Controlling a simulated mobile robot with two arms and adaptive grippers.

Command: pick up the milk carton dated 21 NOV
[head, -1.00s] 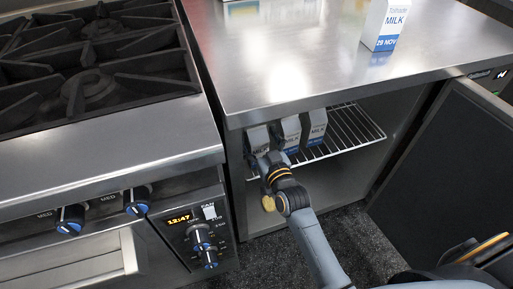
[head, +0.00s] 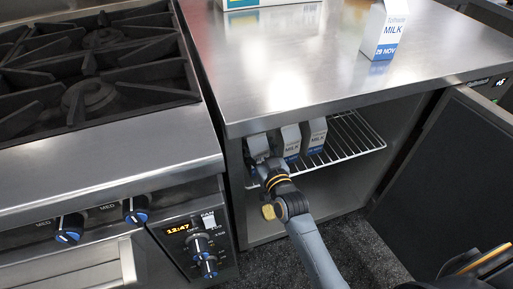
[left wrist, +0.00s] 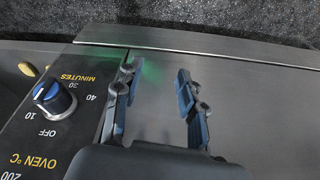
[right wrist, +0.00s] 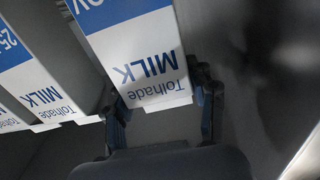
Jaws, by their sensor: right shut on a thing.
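Three white-and-blue milk cartons are in the open cabinet under the counter, at its wire shelf. My right gripper (head: 268,172) is shut on the leftmost carton (head: 257,144), partly hiding it. In the right wrist view this carton (right wrist: 147,62) is between the fingers; only the end of its date, "OV", shows. The middle carton (head: 291,139) and right carton (head: 316,132) stand beside it. A neighbouring carton in the right wrist view (right wrist: 22,75) shows "25". My left gripper (left wrist: 158,88) is open and empty near the oven panel.
Another milk carton (head: 383,30), dated 29 NOV, stands on the steel counter (head: 285,75). The stove (head: 95,95) is at the left. The open cabinet door (head: 448,180) is at the right. The wire shelf (head: 352,140) is free to the right of the cartons.

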